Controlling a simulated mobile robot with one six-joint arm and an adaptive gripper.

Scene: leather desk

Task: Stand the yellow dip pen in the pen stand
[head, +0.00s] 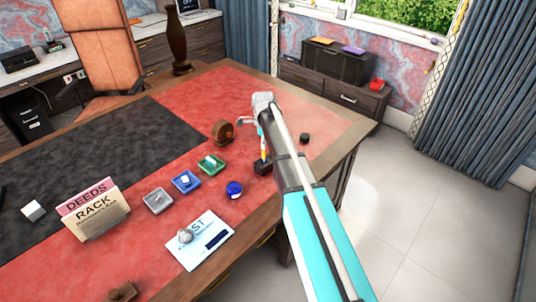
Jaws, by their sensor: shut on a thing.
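The yellow dip pen (264,147) is upright near the right part of the red desk top. My gripper (260,129) is shut on its upper part, and my arm hides some of the grip. The pen stand (263,168) is a small dark block directly below the pen, partly beside my arm in the picture. The pen's lower end meets the stand in this view. I cannot tell whether it is inside the stand or just above it.
Left of the stand are a round brown wooden object (222,131), green (211,164), blue (186,181) and grey (158,200) trays, and a blue round object (234,189). A small black object (305,138) lies to the right. The deeds rack (95,212) stands farther left.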

